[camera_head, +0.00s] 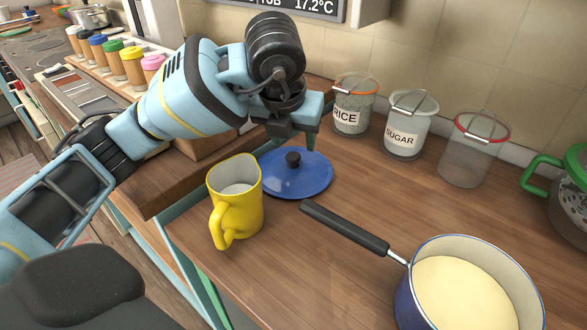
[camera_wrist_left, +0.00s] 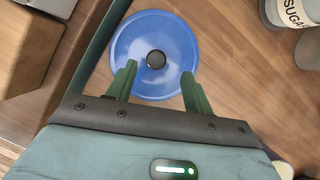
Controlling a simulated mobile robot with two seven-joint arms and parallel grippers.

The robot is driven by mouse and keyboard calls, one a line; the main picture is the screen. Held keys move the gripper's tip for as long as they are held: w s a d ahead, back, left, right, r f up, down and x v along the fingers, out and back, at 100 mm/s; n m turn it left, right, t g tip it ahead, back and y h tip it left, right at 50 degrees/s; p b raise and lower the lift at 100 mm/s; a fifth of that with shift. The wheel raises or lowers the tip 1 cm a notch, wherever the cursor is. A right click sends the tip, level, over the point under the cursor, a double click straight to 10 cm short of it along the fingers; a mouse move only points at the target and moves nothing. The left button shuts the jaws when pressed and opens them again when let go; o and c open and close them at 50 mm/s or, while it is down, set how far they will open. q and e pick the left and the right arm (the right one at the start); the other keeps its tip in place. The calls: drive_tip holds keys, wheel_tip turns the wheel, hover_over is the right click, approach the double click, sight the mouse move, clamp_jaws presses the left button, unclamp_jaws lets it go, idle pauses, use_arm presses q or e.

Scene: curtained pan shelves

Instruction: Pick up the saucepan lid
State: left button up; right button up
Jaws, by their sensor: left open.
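The saucepan lid (camera_head: 296,174) is blue with a black knob (camera_head: 292,158) and lies flat on the wooden counter. In the left wrist view the lid (camera_wrist_left: 132,45) shows from above, with its knob (camera_wrist_left: 156,59) between and beyond the two fingertips. My left gripper (camera_head: 292,140) is open and empty, close above the lid. Its green fingers (camera_wrist_left: 157,75) point toward the lid in the wrist view. The saucepan (camera_head: 450,290) is dark blue outside, with pale yellow contents, and stands at the lower right. My right gripper does not show.
A yellow mug (camera_head: 237,203) stands just left of the lid. The pan's black handle (camera_head: 345,229) reaches toward the lid. Rice (camera_head: 352,115), sugar (camera_head: 405,137) and empty (camera_head: 466,160) jars line the wall. A green-handled colander (camera_head: 572,208) is at the right edge.

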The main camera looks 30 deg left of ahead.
sight(293, 155)
use_arm(q)
drive_tip(key=shift+x, duration=2.6)
drive_tip(key=shift+s+a, duration=0.2)
drive_tip(key=shift+c, duration=0.2)
clamp_jaws()
